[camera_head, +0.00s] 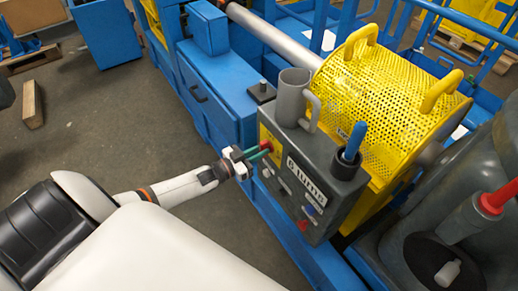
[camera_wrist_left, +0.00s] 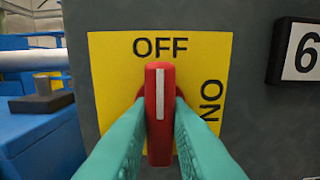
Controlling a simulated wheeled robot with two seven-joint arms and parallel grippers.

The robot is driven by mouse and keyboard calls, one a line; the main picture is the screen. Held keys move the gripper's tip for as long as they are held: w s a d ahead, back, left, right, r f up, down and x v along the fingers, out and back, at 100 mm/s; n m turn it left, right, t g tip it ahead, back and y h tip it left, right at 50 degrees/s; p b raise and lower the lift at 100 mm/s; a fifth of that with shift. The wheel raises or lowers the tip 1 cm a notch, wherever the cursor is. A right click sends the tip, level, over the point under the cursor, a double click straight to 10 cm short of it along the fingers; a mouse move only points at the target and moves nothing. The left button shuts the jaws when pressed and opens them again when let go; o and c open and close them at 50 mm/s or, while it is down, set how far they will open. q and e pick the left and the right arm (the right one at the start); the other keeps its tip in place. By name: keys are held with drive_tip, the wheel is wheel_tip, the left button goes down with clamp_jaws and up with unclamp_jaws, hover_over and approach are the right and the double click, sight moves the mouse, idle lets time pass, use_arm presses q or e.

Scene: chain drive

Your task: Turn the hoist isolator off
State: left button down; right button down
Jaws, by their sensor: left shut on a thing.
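The hoist isolator is a red handle (camera_wrist_left: 160,80) with a white line, on a yellow plate (camera_wrist_left: 110,60) marked OFF at the top and ON at the right. In the left wrist view the handle stands upright and its white line points up to OFF. My left gripper (camera_wrist_left: 160,112) has its teal fingers on both sides of the handle and is shut on it. In the head view the handle (camera_head: 267,146) is small on the grey control box (camera_head: 345,192), with the left gripper (camera_head: 256,152) at it. My right gripper is not in view.
A grey mug (camera_head: 292,97) and a blue-handled tool (camera_head: 354,142) stand on the box. A yellow perforated guard (camera_head: 375,105) is behind it. A number plate (camera_head: 305,182), small switches and a red knob (camera_head: 303,225) share the box front. Open floor lies to the left.

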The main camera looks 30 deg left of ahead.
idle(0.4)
use_arm(q)
drive_tip(key=c, duration=1.4)
unclamp_jaws()
drive_tip(key=shift+o, duration=0.2)
drive_tip(key=v, duration=1.2)
drive_tip(key=shift+b, duration=0.3)
drive_tip(key=shift+f, duration=0.1)
